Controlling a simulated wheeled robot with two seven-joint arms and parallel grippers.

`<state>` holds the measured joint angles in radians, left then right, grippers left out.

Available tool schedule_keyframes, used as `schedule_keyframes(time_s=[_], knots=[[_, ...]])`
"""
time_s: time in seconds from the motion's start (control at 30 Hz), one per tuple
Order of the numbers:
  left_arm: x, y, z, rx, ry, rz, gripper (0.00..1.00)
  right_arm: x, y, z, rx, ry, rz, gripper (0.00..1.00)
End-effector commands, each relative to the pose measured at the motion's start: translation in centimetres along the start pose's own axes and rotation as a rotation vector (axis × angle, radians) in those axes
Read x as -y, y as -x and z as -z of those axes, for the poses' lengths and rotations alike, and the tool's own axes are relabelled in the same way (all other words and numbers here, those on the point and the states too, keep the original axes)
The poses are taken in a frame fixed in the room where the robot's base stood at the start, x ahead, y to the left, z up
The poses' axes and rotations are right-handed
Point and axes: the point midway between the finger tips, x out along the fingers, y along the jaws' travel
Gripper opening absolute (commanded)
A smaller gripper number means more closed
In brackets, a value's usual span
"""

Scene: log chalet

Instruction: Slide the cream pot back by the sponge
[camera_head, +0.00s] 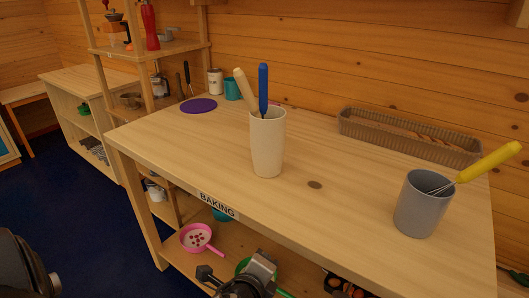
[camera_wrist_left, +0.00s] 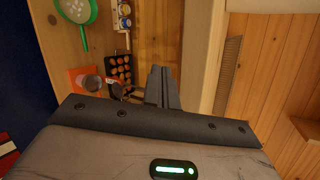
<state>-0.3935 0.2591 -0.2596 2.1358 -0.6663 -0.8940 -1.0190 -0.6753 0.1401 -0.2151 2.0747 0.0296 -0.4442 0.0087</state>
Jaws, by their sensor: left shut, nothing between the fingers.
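The cream pot (camera_head: 267,146) stands upright on the wooden table (camera_head: 190,140), left of its middle. A pale wooden handle and a blue handle stick up out of it. A small bit of pink (camera_head: 287,106) shows behind the pot; I cannot tell whether it is the sponge, and no other sponge is visible. My left gripper (camera_head: 263,263) is shut and empty, low in front of the table's front edge and apart from the pot. Its closed fingers also show in the left wrist view (camera_wrist_left: 162,86). My right gripper is not in view.
A grey pot (camera_head: 417,207) with a yellow-handled whisk stands at the right. A long basket (camera_head: 405,139) lies at the back right. A purple disc (camera_head: 199,105) and a teal cup (camera_head: 233,90) are at the back left. The tabletop around the cream pot is mostly clear.

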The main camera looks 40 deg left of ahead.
Motion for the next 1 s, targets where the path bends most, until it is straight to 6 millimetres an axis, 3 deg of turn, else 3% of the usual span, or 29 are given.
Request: schedule_keyframes(time_s=[0.03,0.1,0.2,0.33,0.57,1.0], knots=[[2.9,0.0,-2.5,0.103,-0.190,0.032,0.00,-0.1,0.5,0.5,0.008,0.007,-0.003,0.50],[5.1,-0.1,-4.8,0.231,-0.440,0.056,0.00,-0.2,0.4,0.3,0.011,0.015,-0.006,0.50],[7.9,-0.4,-6.2,0.363,-0.754,0.103,0.00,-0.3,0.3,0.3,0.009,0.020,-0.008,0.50],[10.4,-0.2,-7.3,0.491,-1.015,0.120,0.00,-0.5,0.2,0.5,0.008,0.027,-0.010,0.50],[11.8,-1.1,-8.1,0.546,-1.117,0.121,0.00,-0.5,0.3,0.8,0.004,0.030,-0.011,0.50],[14.9,-8.8,-11.3,0.544,-1.110,0.119,0.00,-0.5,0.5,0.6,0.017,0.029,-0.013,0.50]])
